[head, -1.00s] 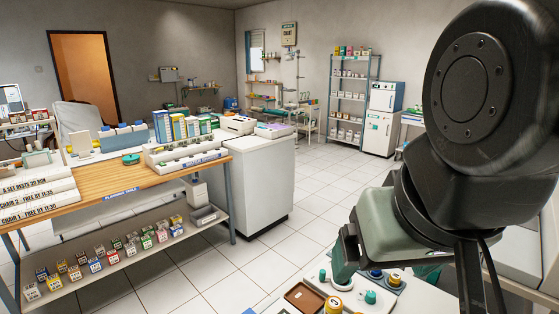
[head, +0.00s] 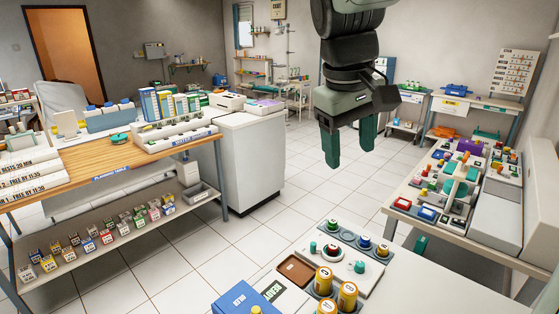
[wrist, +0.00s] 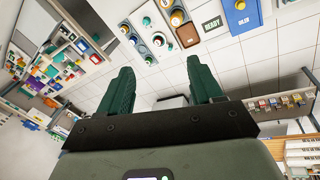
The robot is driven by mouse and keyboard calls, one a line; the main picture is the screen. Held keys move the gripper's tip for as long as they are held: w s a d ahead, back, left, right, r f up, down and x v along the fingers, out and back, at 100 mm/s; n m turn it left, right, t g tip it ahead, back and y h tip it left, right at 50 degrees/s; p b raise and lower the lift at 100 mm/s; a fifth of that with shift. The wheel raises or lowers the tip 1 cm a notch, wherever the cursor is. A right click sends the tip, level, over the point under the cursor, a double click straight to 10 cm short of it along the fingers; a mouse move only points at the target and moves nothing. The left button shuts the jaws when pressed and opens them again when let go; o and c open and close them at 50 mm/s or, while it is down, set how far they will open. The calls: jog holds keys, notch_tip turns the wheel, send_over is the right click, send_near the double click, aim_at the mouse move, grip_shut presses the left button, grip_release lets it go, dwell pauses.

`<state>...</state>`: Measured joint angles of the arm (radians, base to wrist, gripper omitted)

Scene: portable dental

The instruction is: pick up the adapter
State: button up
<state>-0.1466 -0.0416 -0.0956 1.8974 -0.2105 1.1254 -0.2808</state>
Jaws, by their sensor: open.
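My gripper (head: 350,158) is open and empty, with its green fingers pointing down, high above the floor beyond the near bench. The wrist view shows the two fingers apart with nothing between them (wrist: 161,66). I cannot tell for certain which thing is the adapter. Small teal pieces stand on the white tray (head: 370,284) on the near bench: one at its left (head: 313,248) and one at its right (head: 359,267). A round white dish with a red ring (head: 332,253) lies between them. The tray also shows in the wrist view, beyond the fingers.
Yellow jars (head: 347,297), a brown tray (head: 296,270), a blue box (head: 246,299) and a READY card (head: 273,291) crowd the near bench. A cluttered table (head: 400,218) stands right. A wooden-topped bench (head: 90,166) stands left. Tiled floor between is clear.

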aim_at(330, 246)
jog(key=w+f+n+g+h, duration=0.4)
jog(key=w+f+n+h, duration=0.2)
jog(key=w+f, duration=1.25)
jog(key=w+a+f+n+h, duration=0.2)
jog(key=a+f+n+h, duration=0.1)
jog(key=f, duration=0.7)
jog(key=w+a+f+n+h, duration=0.2)
jog(key=f+n, duration=0.1)
jog(key=f, duration=0.7)
jog(key=shift+t, duration=0.3)
jog(key=x, duration=1)
jog(key=shift+s+d+f, duration=0.25)
jog(key=shift+f, duration=0.05)
jog(key=shift+h, duration=0.3)
